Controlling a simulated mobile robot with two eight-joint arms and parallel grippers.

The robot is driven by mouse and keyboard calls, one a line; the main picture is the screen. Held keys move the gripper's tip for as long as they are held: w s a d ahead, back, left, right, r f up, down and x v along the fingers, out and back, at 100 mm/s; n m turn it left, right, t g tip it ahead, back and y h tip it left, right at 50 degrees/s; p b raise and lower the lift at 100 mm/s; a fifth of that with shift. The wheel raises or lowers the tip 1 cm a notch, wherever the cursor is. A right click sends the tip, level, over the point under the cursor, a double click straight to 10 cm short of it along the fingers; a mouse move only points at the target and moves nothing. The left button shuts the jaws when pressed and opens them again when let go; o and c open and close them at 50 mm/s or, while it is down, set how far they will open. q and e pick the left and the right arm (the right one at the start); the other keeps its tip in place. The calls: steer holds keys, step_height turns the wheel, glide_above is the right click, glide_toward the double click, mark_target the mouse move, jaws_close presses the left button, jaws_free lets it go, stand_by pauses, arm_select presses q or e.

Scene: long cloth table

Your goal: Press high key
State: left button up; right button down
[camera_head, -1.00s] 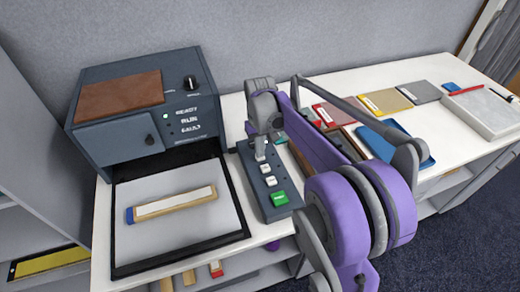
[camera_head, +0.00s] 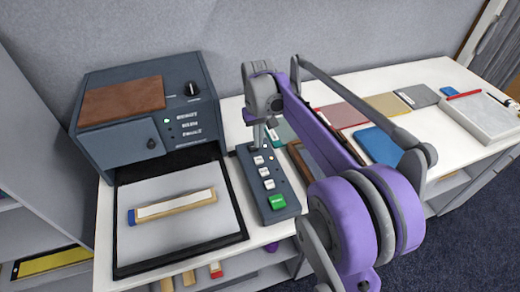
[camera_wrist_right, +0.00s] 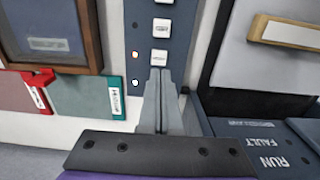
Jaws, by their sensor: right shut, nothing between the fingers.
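The high key (camera_head: 258,159) is the white key at the far end of a dark key panel (camera_head: 252,186). In the right wrist view, the high key (camera_wrist_right: 159,57) has lettering that looks like "HIGH". My right gripper (camera_head: 259,146) is shut and empty, with its fingers pointing down at the panel's far end. In the wrist view, the right fingertips (camera_wrist_right: 158,72) appear just short of the high key; I cannot tell whether they touch it. Further white keys (camera_head: 263,171) and a green key (camera_head: 277,201) are uncovered. My left gripper is not in view.
A dark machine (camera_head: 150,110) with a knob and indicator lights stands left. Its tray (camera_head: 215,180) bears a wood-edged strip (camera_head: 172,206). Coloured folders (camera_head: 385,105) and a pale tray (camera_head: 478,118) lie right. Small lamps (camera_wrist_right: 135,82) line the panel.

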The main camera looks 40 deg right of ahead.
step_height(320, 180, up, 6)
steer(key=shift+f, duration=0.1)
steer(key=shift+s, duration=0.15)
stand_by(0.9)
